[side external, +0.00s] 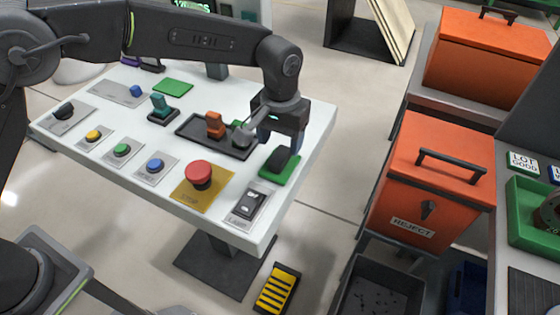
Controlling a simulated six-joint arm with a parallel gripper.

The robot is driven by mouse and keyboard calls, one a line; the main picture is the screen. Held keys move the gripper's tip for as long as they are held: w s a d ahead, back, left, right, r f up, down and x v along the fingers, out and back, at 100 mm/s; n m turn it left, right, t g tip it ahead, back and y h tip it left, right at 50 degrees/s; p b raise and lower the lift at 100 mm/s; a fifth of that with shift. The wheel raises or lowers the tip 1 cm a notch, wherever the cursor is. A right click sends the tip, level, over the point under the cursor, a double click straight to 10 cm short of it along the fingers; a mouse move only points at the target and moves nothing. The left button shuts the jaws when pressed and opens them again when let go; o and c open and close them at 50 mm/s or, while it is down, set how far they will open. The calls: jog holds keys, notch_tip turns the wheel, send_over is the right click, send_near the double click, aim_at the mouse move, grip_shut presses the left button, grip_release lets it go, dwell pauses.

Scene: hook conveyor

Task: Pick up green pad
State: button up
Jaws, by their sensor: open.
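A flat green pad (173,86) lies bare near the back left of the white table. Another green pad (277,172) lies at the right edge of the table with a dark, rounded object (284,158) on top of it. My gripper (279,143) is open, pointing down just above and behind this dark object. Its fingers are partly hidden, and I cannot tell whether they touch the object.
The white table (315,140) holds a black tray (190,128) with an orange block (215,124), a teal lever (160,106), a red button (199,174), several smaller buttons and a lamp switch (249,205). Orange bins (425,185) stand right, across open floor.

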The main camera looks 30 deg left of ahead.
aim_at(280, 154)
jog(key=shift+w+a+f, duration=0.1)
jog(key=shift+f, duration=2.6)
jog(key=shift+c, duration=0.4)
jog(key=c, duration=0.9)
